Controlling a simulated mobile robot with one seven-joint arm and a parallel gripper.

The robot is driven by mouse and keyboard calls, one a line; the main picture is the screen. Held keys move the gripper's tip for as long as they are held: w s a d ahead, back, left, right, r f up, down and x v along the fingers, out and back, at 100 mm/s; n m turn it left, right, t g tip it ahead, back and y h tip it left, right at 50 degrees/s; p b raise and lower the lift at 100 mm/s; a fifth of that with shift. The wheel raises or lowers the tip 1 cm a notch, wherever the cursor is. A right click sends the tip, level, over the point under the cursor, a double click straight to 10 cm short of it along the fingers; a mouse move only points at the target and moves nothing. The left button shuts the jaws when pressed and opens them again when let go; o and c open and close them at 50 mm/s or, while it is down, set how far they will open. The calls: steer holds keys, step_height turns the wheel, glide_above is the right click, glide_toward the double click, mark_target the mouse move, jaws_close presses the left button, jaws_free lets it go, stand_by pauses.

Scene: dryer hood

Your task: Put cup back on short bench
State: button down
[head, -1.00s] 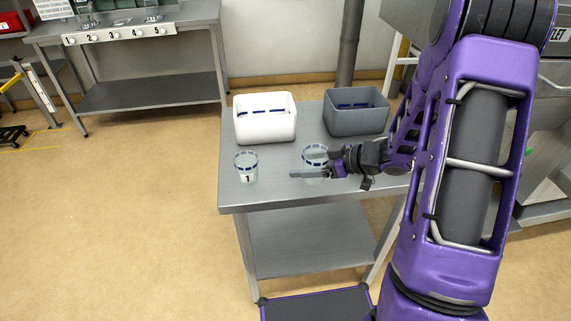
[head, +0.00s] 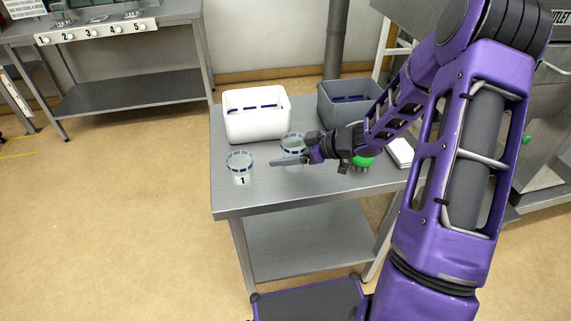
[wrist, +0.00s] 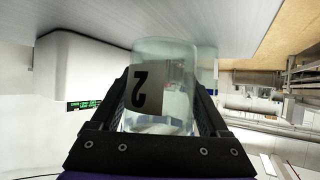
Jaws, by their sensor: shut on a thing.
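My gripper (head: 292,160) is shut on a clear cup (head: 293,143) with a blue-marked rim. In the wrist view the cup (wrist: 165,95) sits between both fingers and bears a label with a 2, which appears turned. I cannot tell whether its base touches the metal bench (head: 290,190). A second clear cup (head: 239,165), labelled 1, stands upright on that bench, left of the held cup. Another metal bench (head: 120,45) stands at the back left, with a numbered strip (head: 95,30) along its front.
A white bin (head: 257,125) and a grey bin (head: 340,112) stand behind the held cup. A green object (head: 362,161) and a white stack (head: 400,152) lie to its right, partly behind my arm. The bench's front left is clear.

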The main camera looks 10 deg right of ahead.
steer(key=shift+f+b, duration=0.3)
steer(key=shift+f, duration=1.35)
steer(key=shift+f, duration=0.15)
jaws_free()
steer(key=shift+s+d+r, duration=0.1)
steer(key=shift+d+r, duration=0.15)
steer(key=shift+r, duration=0.1)
steer(key=p+v, duration=0.1)
steer(key=v, duration=1)
steer(key=shift+s+d+r+p, duration=0.1)
steer(key=shift+p, duration=0.3)
